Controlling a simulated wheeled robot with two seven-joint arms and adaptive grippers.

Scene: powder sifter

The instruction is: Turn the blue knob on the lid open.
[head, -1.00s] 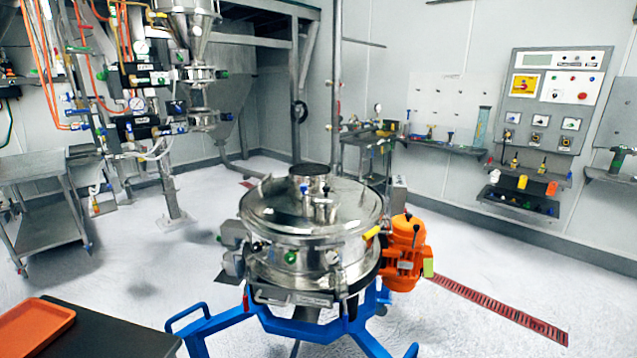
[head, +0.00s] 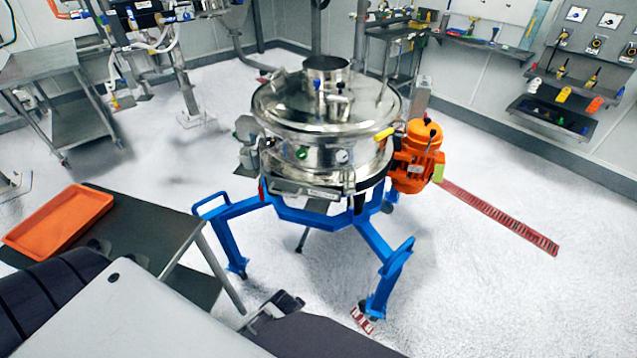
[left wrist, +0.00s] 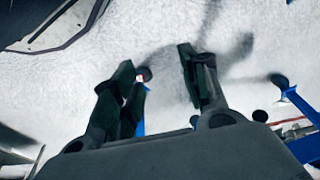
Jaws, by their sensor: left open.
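The steel sifter's round lid (head: 290,105) is on top of the sifter, near the middle of the head view. A small blue knob (head: 318,84) sits among the short fittings on the lid, just in front of the raised neck (head: 327,67). The knob is too small to tell how it is turned. My left gripper shows in the left wrist view (left wrist: 160,72) with its two dark fingers apart and nothing between them. Pale floor and parts of a blue leg lie beyond them. The gripper is away from the lid. My right gripper is not in view.
The sifter stands on a blue legged frame (head: 220,210), with an orange motor (head: 418,157) on its right side. A dark table (head: 150,228) with an orange tray (head: 55,221) is at the left front. Open floor lies right of the frame.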

